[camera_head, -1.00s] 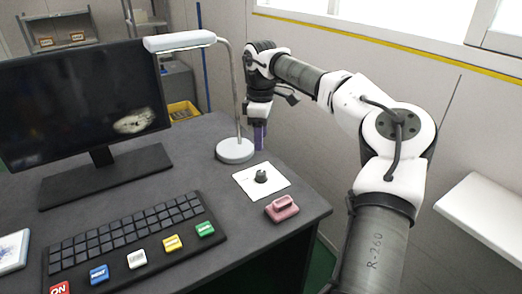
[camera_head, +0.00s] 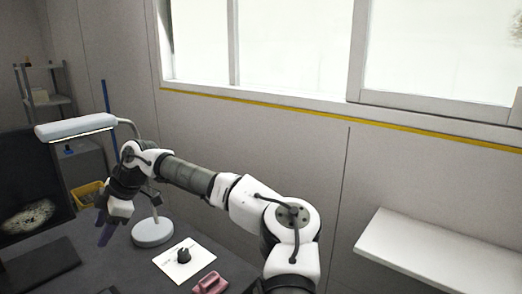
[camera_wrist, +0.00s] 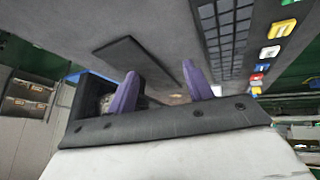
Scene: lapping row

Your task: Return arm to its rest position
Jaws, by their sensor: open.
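My gripper (camera_head: 106,230) shows at the left of the head view, at the end of my raised arm, beside the lamp and above the dark desk. Its two purple fingers are spread apart with nothing between them in the wrist view (camera_wrist: 160,92). My arm stretches from the lower middle of the head view to the left. In the wrist view the desk, keyboard and monitor lie beyond the fingers.
The desk lamp (camera_head: 152,232) stands close to my gripper. A white card (camera_head: 172,270) with a dark knob (camera_head: 184,255) and a pink block (camera_head: 210,284) lie on the desk. The keyboard (camera_wrist: 228,35) shows in the wrist view. A white shelf (camera_head: 440,262) juts out at right.

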